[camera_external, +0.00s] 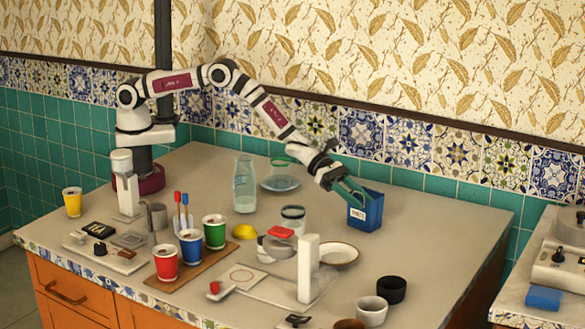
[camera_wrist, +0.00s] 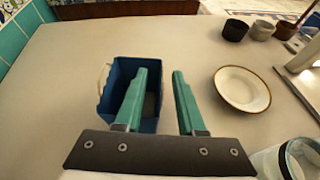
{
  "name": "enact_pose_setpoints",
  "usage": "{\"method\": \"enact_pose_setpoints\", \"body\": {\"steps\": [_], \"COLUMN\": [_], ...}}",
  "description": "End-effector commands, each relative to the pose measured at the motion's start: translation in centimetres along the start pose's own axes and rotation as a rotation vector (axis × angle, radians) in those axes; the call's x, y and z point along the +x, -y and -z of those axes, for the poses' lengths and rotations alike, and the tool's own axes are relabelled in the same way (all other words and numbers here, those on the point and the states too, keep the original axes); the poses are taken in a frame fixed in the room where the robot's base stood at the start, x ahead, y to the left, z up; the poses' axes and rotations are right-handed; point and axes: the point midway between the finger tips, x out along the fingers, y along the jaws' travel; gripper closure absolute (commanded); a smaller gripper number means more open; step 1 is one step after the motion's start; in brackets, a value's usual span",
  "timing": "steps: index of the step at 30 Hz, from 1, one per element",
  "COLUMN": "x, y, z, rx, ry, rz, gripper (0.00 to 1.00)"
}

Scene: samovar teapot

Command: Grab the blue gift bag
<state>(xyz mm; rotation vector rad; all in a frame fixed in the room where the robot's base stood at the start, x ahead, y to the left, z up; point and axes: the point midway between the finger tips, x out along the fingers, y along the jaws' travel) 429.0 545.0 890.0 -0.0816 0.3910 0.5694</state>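The blue gift bag (camera_external: 366,213) stands upright on the counter at the back right, with a white label on its front. In the wrist view the open-topped bag (camera_wrist: 102,112) is left of centre, with a pale handle at its left side. My gripper (camera_external: 350,193) is at the bag's upper left in the external view. In the wrist view its two teal fingers (camera_wrist: 161,80) are apart. The left finger overlaps the bag's opening and the right finger is outside, right of the bag's right wall. I cannot tell whether either finger touches it.
A white bowl with a brown rim (camera_wrist: 241,88) is right of the fingers. Dark and grey cups (camera_wrist: 235,30) stand farther off. A glass jar (camera_external: 292,219) and a glass bottle (camera_external: 244,185) stand left of the bag. The counter right of the bag is clear.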

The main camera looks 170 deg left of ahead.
Motion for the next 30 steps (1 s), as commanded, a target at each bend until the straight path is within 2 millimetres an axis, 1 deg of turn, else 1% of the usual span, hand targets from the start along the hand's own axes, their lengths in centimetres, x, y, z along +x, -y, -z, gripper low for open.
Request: {"method": "enact_pose_setpoints", "body": {"steps": [2,6,8,30], "x": [-0.03,-0.05,-0.05,-0.07], "y": [-0.01,-0.02,-0.02,-0.02], "z": [-0.02,-0.02,-0.02,-0.02], "rx": [0.0,0.001,0.001,0.001], "ry": [0.0,0.0,0.0,0.0], "rz": [0.0,0.0,0.0,0.0], "gripper": [0.63,0.88,0.99,1.0]}}
